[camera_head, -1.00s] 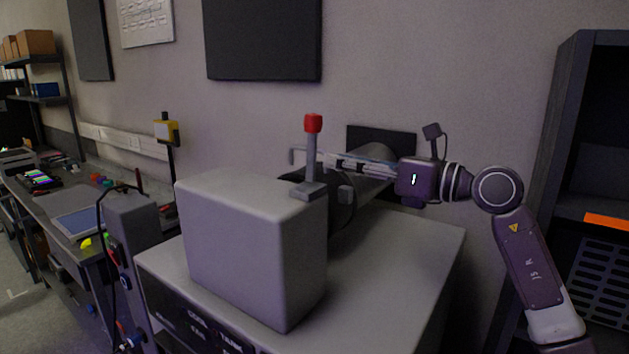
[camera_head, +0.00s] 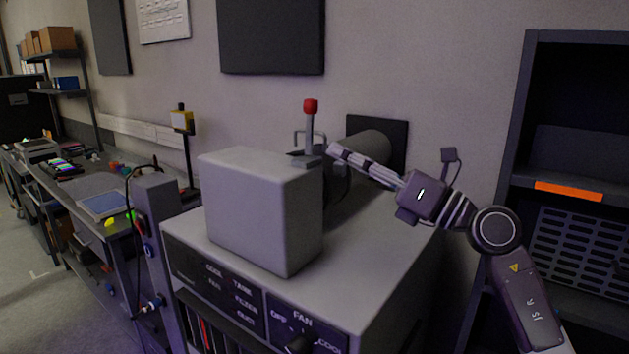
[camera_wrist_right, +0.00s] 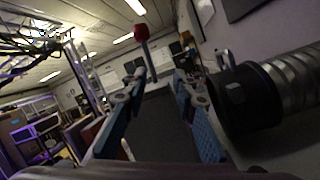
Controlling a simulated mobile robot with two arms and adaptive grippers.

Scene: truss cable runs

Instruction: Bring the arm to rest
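My right gripper (camera_head: 336,150) reaches in from the right in the head view, slanting up to the left above the grey machine (camera_head: 375,265). Its fingertips are just right of the red-topped lever (camera_head: 310,125). In the right wrist view the two fingers of my right gripper (camera_wrist_right: 160,85) stand apart with nothing between their pads. The red-topped lever (camera_wrist_right: 146,50) rises beyond them there. My left gripper is not in view.
A grey box-shaped housing (camera_head: 265,210) stands on the machine. A thick duct (camera_head: 370,150) runs to the wall behind my right gripper; it also shows in the right wrist view (camera_wrist_right: 295,80). A dark shelf (camera_head: 570,185) stands at the right, a cluttered workbench (camera_head: 85,185) at the left.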

